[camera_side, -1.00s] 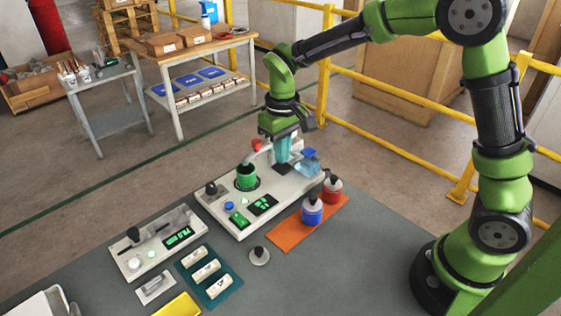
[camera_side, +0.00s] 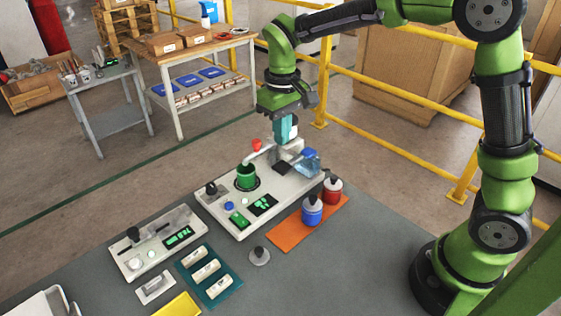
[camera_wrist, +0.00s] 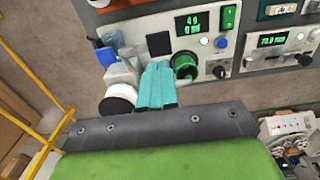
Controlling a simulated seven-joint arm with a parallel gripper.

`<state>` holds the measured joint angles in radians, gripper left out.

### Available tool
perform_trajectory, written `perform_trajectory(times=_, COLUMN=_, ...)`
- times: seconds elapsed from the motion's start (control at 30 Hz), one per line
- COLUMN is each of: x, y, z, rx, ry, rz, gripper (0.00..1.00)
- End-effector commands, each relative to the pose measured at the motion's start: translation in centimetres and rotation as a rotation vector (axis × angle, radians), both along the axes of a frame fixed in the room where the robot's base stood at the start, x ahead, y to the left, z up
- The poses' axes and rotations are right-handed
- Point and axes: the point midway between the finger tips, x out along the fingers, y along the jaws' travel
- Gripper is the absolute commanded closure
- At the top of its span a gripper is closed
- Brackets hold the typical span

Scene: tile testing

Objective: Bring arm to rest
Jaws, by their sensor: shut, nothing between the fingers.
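My gripper (camera_side: 285,132) hangs in the air above the back of the white test device (camera_side: 235,222), with its teal fingers pointing down. The fingers are shut with nothing between them. In the wrist view the shut teal fingers (camera_wrist: 157,86) show over the device, next to its green cup. My arm is bent, with the elbow high at the upper right of the side view. The gripper hides part of what lies behind it in the wrist view.
Yellow rails (camera_side: 395,153) run behind.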

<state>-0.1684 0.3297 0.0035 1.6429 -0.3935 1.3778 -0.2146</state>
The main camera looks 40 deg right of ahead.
Motion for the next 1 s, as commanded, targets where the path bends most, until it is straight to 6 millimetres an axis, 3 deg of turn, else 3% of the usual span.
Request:
perform_trajectory(times=0.13, x=-0.9, y=0.1, z=-1.1, rx=0.019, ry=-0.009, rz=-0.024, gripper=1.00)
perform_trajectory(times=0.27, x=-3.6, y=-0.4, z=0.3, rx=0.066, ry=-0.076, rz=-0.075, gripper=1.00)
perform_trajectory(times=0.5, x=-10.1, y=-1.9, z=3.7, rx=0.172, ry=-0.265, rz=-0.201, gripper=1.00)
perform_trajectory(times=0.7, x=-15.2, y=-3.0, z=5.2, rx=0.247, ry=-0.434, rz=-0.294, gripper=1.00)
perform_trajectory(times=0.83, x=-17.3, y=-3.5, z=5.7, rx=0.274, ry=-0.515, rz=-0.326, gripper=1.00)
perform_trajectory(times=1.0, x=-18.2, y=-3.8, z=6.7, rx=0.286, ry=-0.577, rz=-0.337, gripper=1.00)
